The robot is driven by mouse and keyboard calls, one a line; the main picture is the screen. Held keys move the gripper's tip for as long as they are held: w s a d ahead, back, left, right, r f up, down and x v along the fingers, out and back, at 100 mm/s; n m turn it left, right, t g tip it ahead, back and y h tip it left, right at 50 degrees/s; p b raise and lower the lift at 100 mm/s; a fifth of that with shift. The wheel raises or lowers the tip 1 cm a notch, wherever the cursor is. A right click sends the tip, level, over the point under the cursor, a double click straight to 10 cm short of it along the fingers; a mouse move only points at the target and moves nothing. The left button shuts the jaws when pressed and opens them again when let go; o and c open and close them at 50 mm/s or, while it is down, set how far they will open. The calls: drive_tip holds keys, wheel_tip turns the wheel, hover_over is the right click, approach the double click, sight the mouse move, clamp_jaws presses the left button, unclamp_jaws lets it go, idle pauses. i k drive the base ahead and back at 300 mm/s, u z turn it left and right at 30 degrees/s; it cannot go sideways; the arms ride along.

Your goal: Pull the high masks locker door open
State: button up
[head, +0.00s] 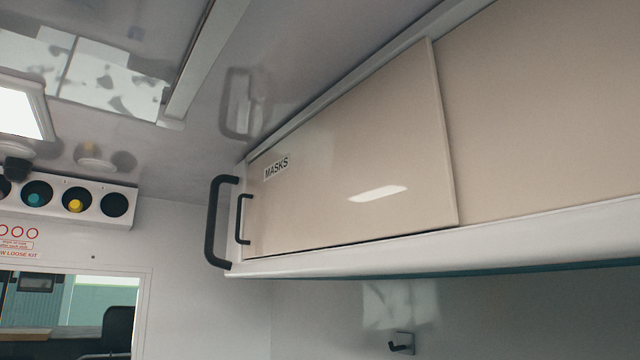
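The masks locker door (350,165) is a beige panel high on the right wall with a "MASKS" label (277,167) near its left end. It sits flush at the left end of the locker and looks shut. A small black handle (243,219) is mounted upright at its left edge. The door's right edge overlaps a second beige panel (540,110). My gripper is not in view.
A larger black grab handle (215,222) stands just left of the door handle, on the locker's end. A white ledge (480,238) runs under the door. A black hook (402,343) is on the wall below. A rack with round holes (75,200) hangs at left.

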sight(375, 163)
drive_tip(key=z, duration=1.4)
drive_tip(key=k, duration=0.95)
drive_tip(key=u, duration=1.65)
drive_tip(key=i, duration=1.25)
drive_tip(key=z, duration=0.05)
